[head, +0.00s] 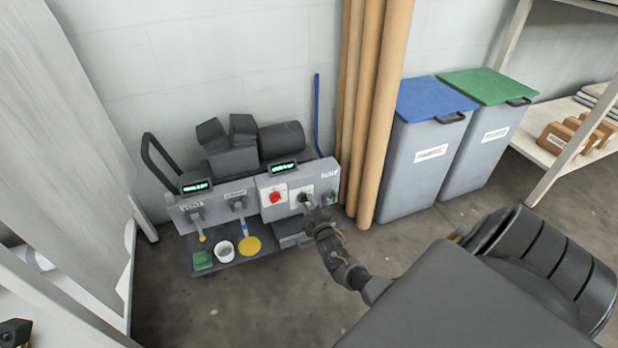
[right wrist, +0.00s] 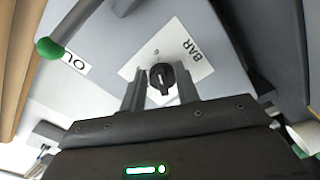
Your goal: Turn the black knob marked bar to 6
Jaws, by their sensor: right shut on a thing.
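The black knob (right wrist: 161,77) marked BAR sits on a white plate (right wrist: 190,48) on the grey machine front. A light pointer line shows on its face, but I cannot read any scale numbers. My right gripper (right wrist: 161,92) has a finger on each side of the knob and is shut on it. In the head view, the right gripper (head: 310,206) reaches the right panel of the machine (head: 268,188) and partly covers the knob's plate. My left gripper is not seen.
A red switch (head: 275,198) is left of the knob. A green-ended lever (right wrist: 50,48) is close by. Brown rolls (head: 370,110) stand right of the machine, then a blue-lidded bin (head: 425,150) and a green-lidded bin (head: 490,135). A white cup (head: 225,251) stands on the low shelf.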

